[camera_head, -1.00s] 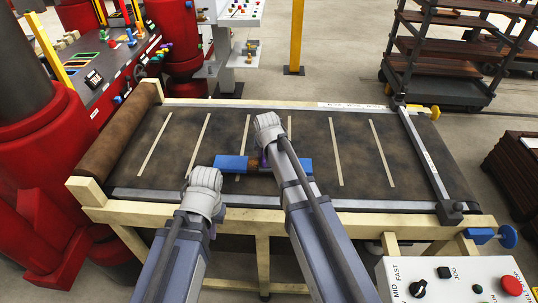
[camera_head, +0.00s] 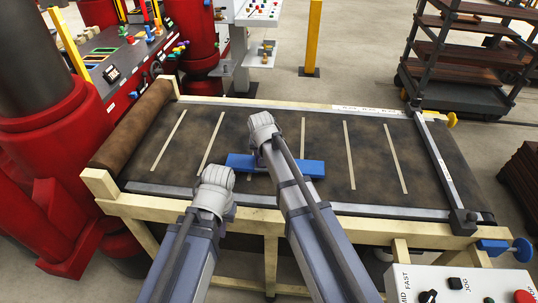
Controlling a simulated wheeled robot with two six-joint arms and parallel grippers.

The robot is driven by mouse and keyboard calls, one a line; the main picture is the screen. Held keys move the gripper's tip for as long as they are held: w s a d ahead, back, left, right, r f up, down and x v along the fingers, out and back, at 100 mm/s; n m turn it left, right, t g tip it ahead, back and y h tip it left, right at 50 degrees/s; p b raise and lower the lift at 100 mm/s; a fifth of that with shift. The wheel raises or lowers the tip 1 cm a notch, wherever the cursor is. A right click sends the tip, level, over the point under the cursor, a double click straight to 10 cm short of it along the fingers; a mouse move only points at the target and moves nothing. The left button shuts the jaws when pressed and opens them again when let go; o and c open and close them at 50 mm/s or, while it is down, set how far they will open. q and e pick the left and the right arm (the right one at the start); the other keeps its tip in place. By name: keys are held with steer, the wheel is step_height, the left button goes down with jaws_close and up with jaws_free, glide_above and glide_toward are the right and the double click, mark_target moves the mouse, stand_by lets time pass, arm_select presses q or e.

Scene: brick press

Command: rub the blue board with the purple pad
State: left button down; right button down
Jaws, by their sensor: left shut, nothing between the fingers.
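The blue board (camera_head: 308,168) lies on the dark belt near its middle, with its left end (camera_head: 239,162) showing on the other side of my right arm. My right gripper (camera_head: 262,130) is over the board, seen from behind, and its fingers are hidden by the wrist. The purple pad does not show clearly; the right wrist and forearm cover the middle of the board. My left gripper (camera_head: 215,190) is over the near edge of the belt, left of and nearer than the board. It is shut and empty, its fingertips mostly hidden.
The belt (camera_head: 365,155) has pale strips across it and a wooden frame. A brown roller (camera_head: 130,125) is at its left end and a metal bar (camera_head: 440,165) crosses its right end. A control box (camera_head: 465,285) stands at the front right. Red machinery is at the left.

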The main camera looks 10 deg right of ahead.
steer(key=shift+w+a, duration=0.15)
steer(key=shift+a, duration=0.4)
steer(key=shift+f, duration=0.1)
steer(key=shift+d, duration=0.15)
steer(key=shift+s+d, duration=0.3)
steer(key=shift+d, duration=0.5)
steer(key=shift+s+d, duration=0.25)
steer(key=shift+d, duration=0.55)
steer(key=shift+s+d, duration=0.3)
steer(key=shift+d, duration=0.55)
steer(key=shift+s+d, duration=0.25)
steer(key=shift+d, duration=0.55)
steer(key=shift+d, duration=0.1)
